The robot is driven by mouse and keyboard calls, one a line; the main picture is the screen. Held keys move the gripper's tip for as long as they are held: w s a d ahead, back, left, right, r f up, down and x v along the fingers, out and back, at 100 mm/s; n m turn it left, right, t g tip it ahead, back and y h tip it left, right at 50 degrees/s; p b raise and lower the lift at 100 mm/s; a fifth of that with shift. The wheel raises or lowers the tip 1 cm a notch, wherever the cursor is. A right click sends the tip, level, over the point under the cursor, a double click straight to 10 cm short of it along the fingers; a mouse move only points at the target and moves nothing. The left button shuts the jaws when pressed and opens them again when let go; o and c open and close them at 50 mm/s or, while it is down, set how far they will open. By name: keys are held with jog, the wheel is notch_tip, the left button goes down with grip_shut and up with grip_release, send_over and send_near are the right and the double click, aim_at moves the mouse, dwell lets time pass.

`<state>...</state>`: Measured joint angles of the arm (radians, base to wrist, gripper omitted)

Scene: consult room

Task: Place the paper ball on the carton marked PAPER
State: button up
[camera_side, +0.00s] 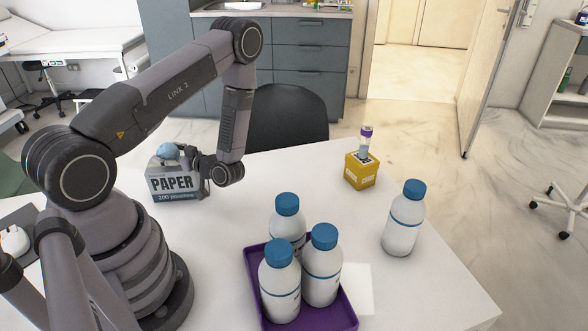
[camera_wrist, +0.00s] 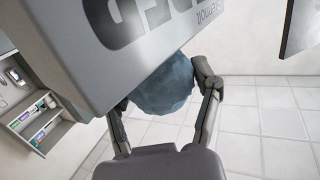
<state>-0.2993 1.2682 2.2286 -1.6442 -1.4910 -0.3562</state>
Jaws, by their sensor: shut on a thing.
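The paper ball (camera_side: 168,151) is blue-grey and crumpled. In the side view it shows at the upper edge of the carton marked PAPER (camera_side: 160,196), which stands on the table's far left. My gripper (camera_side: 185,156) is shut on the ball and reaches in from the right, close to the carton. In the wrist view the ball (camera_wrist: 168,88) sits between the two fingers of my gripper (camera_wrist: 162,94). The grey carton (camera_wrist: 170,35) with big letters fills the top there and hides part of the ball. I cannot tell whether the ball touches the carton.
A purple tray (camera_side: 344,315) holds three white bottles with blue caps (camera_side: 282,290). Another such bottle (camera_side: 402,232) stands to its right. A yellow box (camera_side: 361,172) with a purple-capped tube (camera_side: 365,141) stands at the back. The table between carton and yellow box is clear.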

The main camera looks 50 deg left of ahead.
jog(key=o, duration=0.3)
jog(key=shift+f, duration=0.15)
jog(key=o, duration=0.5)
